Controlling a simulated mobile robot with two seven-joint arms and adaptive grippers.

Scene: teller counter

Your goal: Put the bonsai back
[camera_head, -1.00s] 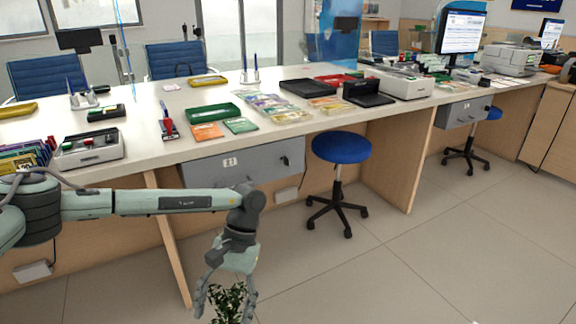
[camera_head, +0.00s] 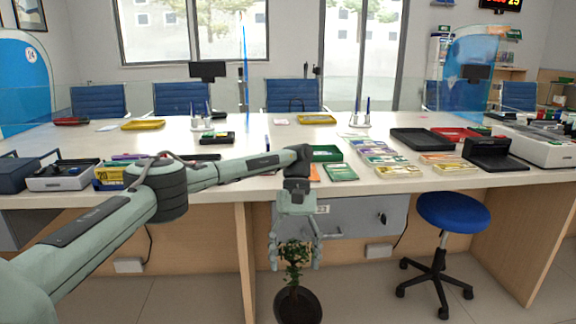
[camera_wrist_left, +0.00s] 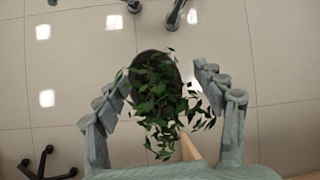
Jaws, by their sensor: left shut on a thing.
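The bonsai (camera_head: 298,307) is a small green plant in a dark round pot. It hangs in front of the counter (camera_head: 222,188), below the counter top's level. My left gripper (camera_head: 296,262) points down, with its fingers on both sides of the plant's upper part, and is shut on it. In the left wrist view the leaves of the bonsai (camera_wrist_left: 160,100) lie between the fingers of my left gripper (camera_wrist_left: 162,76), with the dark pot partly hidden behind them. The pot looks roughly upright. My right gripper is not seen in the head view.
A blue stool (camera_head: 453,211) stands right of the bonsai. Pen stands (camera_head: 359,121) stand farther back. Some bare counter shows between them.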

